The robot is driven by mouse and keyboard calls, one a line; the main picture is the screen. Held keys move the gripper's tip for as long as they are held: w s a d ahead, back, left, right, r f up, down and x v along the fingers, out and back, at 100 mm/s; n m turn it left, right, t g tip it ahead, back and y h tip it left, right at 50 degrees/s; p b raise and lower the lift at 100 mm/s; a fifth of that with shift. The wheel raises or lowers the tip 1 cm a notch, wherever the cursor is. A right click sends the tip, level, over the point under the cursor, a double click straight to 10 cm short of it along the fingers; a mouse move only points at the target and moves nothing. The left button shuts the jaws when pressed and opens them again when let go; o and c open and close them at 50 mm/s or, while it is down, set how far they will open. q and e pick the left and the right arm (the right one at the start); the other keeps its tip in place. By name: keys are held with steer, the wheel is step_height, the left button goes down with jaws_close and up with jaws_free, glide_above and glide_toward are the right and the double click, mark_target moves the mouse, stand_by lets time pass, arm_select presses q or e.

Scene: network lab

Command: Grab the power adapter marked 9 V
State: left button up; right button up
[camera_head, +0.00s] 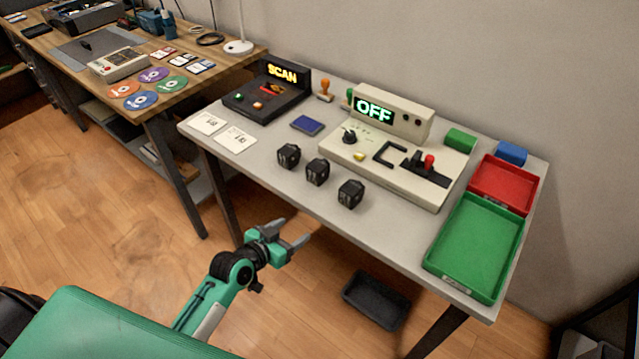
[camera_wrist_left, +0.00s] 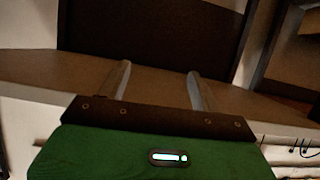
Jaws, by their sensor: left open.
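Three black power adapters stand in a slanting row on the grey table: the left one (camera_head: 288,155), the middle one (camera_head: 317,172) and the right one (camera_head: 350,194). Their pale markings are too small to read, so I cannot tell which is marked 9 V. My left gripper (camera_head: 292,238) is open and empty, in front of and below the table's front edge, apart from the adapters. In the left wrist view its two fingers (camera_wrist_left: 157,88) are spread with nothing between them. My right gripper does not show.
On the table (camera_head: 395,245) are a SCAN device (camera_head: 268,92), an OFF console (camera_head: 395,150), white cards (camera_head: 235,139), a blue square (camera_head: 307,125), a red tray (camera_head: 503,185) and a green tray (camera_head: 476,246). A black bin (camera_head: 375,299) is on the floor. A wooden workbench (camera_head: 165,75) stands left.

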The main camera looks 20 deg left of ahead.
arm_select(q)
steer(key=shift+m+t+h, duration=0.5)
steer(key=shift+t+h, duration=0.2)
steer(key=r, duration=0.2)
steer(key=d+r+b, duration=0.1)
steer(key=r, duration=0.3)
steer(key=shift+s+d+r, duration=0.15)
steer(key=shift+s+r, duration=0.1)
steer(key=shift+r, duration=0.1)
steer(key=t, duration=0.3)
glide_toward(323, 162)
steer(key=x, duration=0.4)
steer(key=shift+w+r, duration=0.25)
steer(key=shift+w, duration=0.25)
steer(key=x, duration=0.5)
steer(key=shift+f, duration=0.3)
steer(key=shift+w, duration=0.4)
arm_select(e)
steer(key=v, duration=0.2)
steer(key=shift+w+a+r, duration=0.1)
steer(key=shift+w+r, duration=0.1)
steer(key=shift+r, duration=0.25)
arm_select(q)
steer(key=c, duration=1.2)
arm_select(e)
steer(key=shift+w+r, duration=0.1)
arm_select(q)
steer(key=shift+o, duration=0.2)
